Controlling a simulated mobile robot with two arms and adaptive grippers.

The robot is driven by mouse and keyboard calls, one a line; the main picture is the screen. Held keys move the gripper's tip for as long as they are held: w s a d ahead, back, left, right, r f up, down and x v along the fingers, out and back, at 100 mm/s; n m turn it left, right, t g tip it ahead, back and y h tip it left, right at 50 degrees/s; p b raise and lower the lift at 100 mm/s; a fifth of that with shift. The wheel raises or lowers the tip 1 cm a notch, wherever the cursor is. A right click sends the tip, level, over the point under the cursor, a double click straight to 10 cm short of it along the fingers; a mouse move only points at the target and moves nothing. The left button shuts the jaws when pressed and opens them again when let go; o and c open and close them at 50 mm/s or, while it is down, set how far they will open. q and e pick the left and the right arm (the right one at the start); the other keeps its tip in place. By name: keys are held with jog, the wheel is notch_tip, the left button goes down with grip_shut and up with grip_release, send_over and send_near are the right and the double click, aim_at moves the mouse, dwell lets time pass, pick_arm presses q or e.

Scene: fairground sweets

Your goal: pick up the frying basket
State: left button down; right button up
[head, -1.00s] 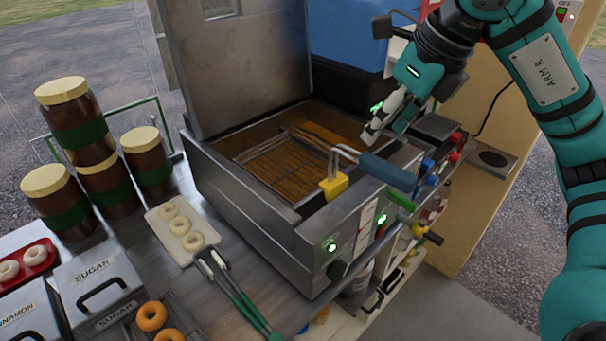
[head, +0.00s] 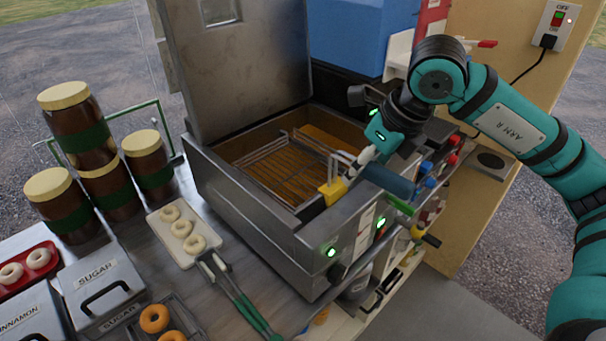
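The frying basket (head: 272,164) is a wire basket sitting low in the open fryer (head: 240,205). Its wire stem runs over the fryer's front edge to a blue-grey handle (head: 388,181). A yellow piece (head: 332,191) with upright metal prongs sits on the fryer rim beside the stem. My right gripper (head: 369,160) points down at the near end of the handle, where it meets the stem. Its fingertips overlap the handle area in the picture, and I cannot tell whether they touch it or how far apart they are. My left gripper is not in view.
The fryer's lid (head: 235,65) stands raised behind it. Red and blue knobs (head: 430,180) line the right side near my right arm.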

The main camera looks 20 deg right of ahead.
grip_shut()
jog(key=shift+r, duration=0.1)
dwell(0.4)
